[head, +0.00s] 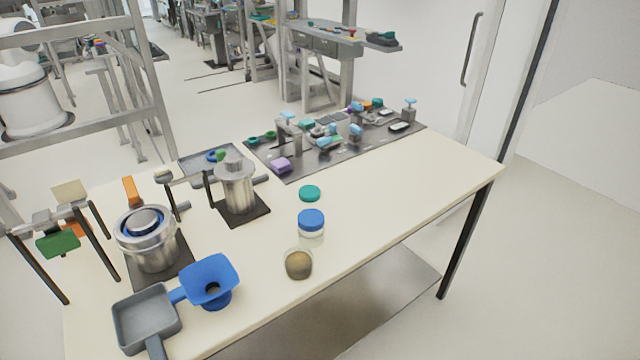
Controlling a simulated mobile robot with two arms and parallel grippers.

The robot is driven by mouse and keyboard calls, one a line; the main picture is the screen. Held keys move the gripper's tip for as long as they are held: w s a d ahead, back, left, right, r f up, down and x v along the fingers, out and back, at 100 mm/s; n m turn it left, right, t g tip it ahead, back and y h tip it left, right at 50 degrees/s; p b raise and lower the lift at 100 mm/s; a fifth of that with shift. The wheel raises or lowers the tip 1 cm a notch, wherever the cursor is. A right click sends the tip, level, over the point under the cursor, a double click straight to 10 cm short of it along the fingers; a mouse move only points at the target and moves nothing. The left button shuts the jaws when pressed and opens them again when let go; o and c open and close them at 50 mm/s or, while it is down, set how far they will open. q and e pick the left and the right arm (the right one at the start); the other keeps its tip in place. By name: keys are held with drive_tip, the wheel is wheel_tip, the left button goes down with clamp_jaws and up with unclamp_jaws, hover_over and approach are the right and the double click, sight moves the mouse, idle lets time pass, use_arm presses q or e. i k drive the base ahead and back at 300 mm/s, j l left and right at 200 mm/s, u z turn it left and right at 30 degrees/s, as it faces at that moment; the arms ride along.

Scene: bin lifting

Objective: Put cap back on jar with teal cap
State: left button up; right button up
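A teal cap (309,193) lies by itself on the cream table, behind the jars. An open jar (298,264) with brownish contents stands near the table's front edge, with no cap on it. A second jar (311,228), clear with pale contents, stands between the open jar and the teal cap and wears a blue cap (311,217). Neither of my grippers shows in the head view.
A blue funnel (209,280) and a grey scoop (147,318) are at the front left. Metal pots (151,240) (236,183) stand behind them. A dark tray (290,170) of small parts lies at the back. The table (400,205) is clear right of the jars.

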sight(298, 259)
drive_tip(key=i+l, duration=0.8)
drive_tip(key=l, duration=0.15)
drive_tip(key=u, duration=1.25)
